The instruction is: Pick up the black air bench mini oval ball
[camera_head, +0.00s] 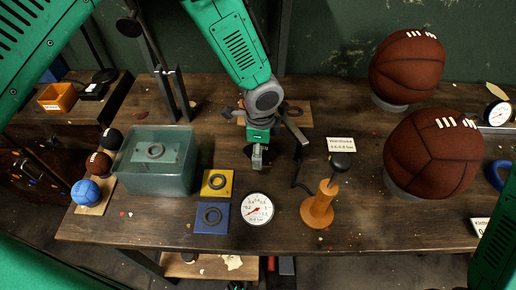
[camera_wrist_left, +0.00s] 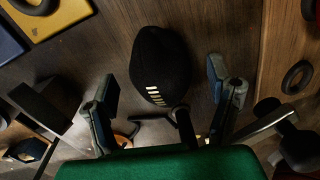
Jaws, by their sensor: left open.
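A black oval ball (camera_wrist_left: 160,65) with pale lace-like marks lies on the wooden table in the left wrist view. It sits between and ahead of the two fingers of my left gripper (camera_wrist_left: 163,96), which is open, with a gap on both sides. In the head view my left gripper (camera_head: 262,150) reaches down over the middle of the table. It hides most of the ball there. My right gripper is not in view.
A greenish clear box (camera_head: 155,180), yellow and blue plates (camera_head: 216,183), a pressure gauge (camera_head: 257,209) and an orange-based pump (camera_head: 319,205) stand nearby. Two large brown balls (camera_head: 434,155) are right. Small black (camera_head: 112,138), brown and blue balls line the left edge.

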